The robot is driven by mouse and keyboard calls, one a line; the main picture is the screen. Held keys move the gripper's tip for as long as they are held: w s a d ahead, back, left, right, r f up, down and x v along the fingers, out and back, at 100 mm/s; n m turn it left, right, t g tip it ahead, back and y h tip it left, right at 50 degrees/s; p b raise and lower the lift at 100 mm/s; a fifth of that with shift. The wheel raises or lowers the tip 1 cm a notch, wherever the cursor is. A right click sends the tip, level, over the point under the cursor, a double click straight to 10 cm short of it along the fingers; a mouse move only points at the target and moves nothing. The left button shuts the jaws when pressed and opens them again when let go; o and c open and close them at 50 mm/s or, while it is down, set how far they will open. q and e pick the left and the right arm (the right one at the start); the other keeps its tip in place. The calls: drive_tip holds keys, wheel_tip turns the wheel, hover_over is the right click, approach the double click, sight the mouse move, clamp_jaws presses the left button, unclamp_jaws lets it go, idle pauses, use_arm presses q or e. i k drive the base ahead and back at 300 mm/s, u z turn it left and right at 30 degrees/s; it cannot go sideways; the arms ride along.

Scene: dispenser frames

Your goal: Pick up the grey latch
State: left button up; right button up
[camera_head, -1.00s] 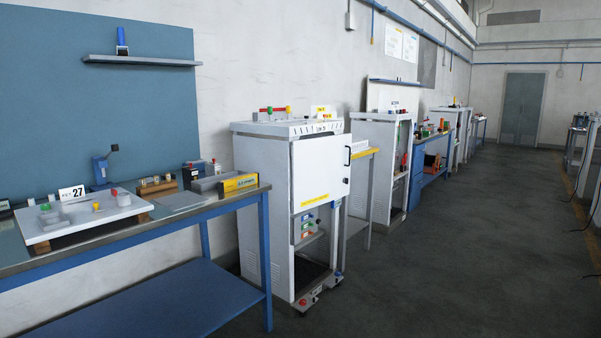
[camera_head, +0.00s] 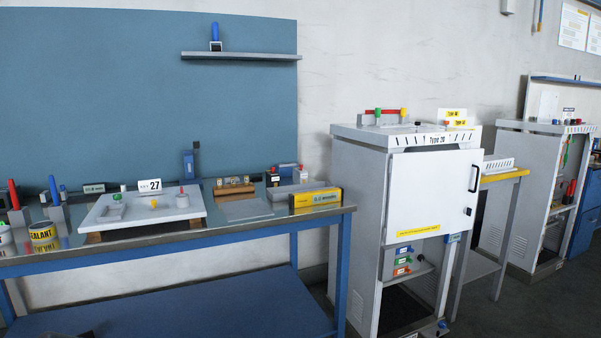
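A white board (camera_head: 140,210) lies slightly tilted on the workbench, raised on dark wooden supports, with a "27" card (camera_head: 149,185) behind it. On it are a grey block with a green top (camera_head: 116,207), a small yellow knob (camera_head: 153,203) and a light grey cylinder with a small red part (camera_head: 182,200). I cannot tell which grey piece, if any, is the grey latch; the parts are too small. Neither of my grippers is in view.
The blue-framed workbench (camera_head: 260,220) also holds a sealant can (camera_head: 43,237), a wooden block set (camera_head: 234,188) and a yellow box (camera_head: 316,197). A white cabinet (camera_head: 425,195) stands right of it. Dark floor shows between the stations.

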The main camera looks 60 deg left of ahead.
sight(299, 177)
drive_tip(key=u, duration=0.65)
drive_tip(key=i, duration=1.7)
drive_tip(key=u, duration=1.2)
